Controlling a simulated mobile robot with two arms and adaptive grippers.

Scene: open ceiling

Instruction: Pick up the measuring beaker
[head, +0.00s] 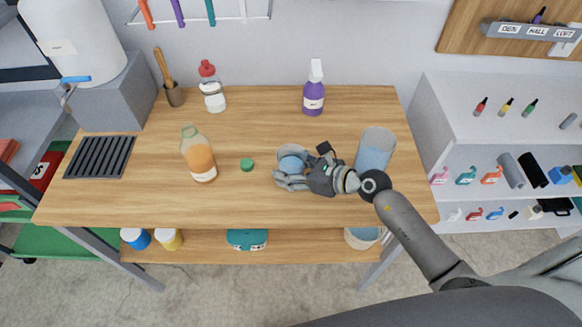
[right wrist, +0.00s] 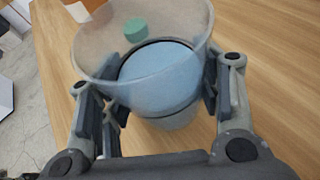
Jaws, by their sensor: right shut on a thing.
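The measuring beaker (head: 291,152) is a clear cup with light blue contents, at the middle of the wooden table. My right gripper (head: 284,177) is shut on it from the front right. In the right wrist view the beaker (right wrist: 160,78) sits between both fingers (right wrist: 160,95), its wide clear rim tipped toward the camera. Whether its base touches the table is hard to tell. My left gripper is not in view.
A larger clear vessel with blue contents (head: 374,152) stands close to my right wrist. A green cap (head: 247,165) and an orange bottle (head: 198,155) are left of the beaker. A purple spray bottle (head: 314,92) stands behind. The front left tabletop (head: 120,200) is clear.

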